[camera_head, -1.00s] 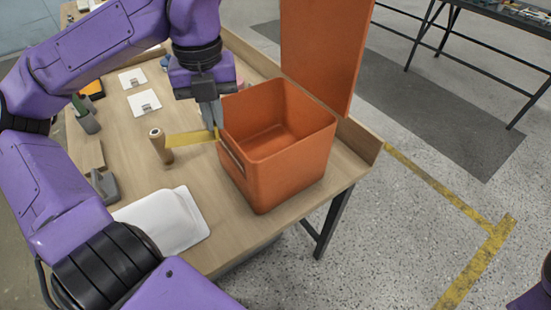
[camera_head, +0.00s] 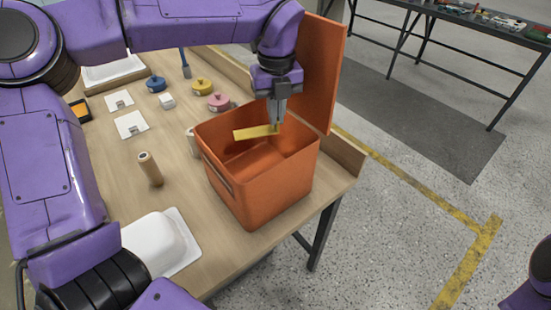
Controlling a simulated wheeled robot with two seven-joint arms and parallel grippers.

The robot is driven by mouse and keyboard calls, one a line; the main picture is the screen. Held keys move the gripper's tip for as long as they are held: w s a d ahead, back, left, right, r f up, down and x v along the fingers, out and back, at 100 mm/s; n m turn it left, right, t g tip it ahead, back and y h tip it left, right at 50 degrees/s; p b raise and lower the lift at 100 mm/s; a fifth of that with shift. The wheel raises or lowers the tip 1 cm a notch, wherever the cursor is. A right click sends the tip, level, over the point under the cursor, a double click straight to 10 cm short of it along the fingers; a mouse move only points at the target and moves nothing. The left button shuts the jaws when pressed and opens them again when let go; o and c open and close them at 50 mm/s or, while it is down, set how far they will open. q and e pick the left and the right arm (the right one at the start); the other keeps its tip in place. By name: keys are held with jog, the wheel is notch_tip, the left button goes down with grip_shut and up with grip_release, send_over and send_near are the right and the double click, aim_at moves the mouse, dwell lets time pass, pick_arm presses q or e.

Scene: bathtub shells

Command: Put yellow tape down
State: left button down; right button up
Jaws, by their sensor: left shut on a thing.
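My left gripper (camera_head: 277,113) points down over the open orange box (camera_head: 262,202) and is shut on one end of a flat yellow strip (camera_head: 255,133). The strip sticks out to the left, held level over the box opening. The box stands at the table's right end with its lid raised behind it. A round yellow roll-like piece (camera_head: 202,87) lies on the table behind the box; I cannot tell which yellow thing is the tape. My right gripper is not in view.
A blue piece (camera_head: 155,83) and a pink piece (camera_head: 218,102) lie near the back of the table (camera_head: 115,175). A wooden cylinder (camera_head: 150,169) stands left of the box. A white moulded shell (camera_head: 160,245) lies at the front. Bare tabletop shows around the cylinder.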

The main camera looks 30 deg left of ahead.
pick_arm(q)
notch_tip(320, 180, down, 16)
jog(key=shift+s+f, duration=0.1)
jog(key=shift+f, duration=0.1)
jog(key=c, duration=1.3)
grip_release()
jog(key=shift+r+p, duration=0.1)
jog(key=shift+p, duration=0.2)
notch_tip(320, 180, up, 12)
jog(key=shift+r, duration=0.1)
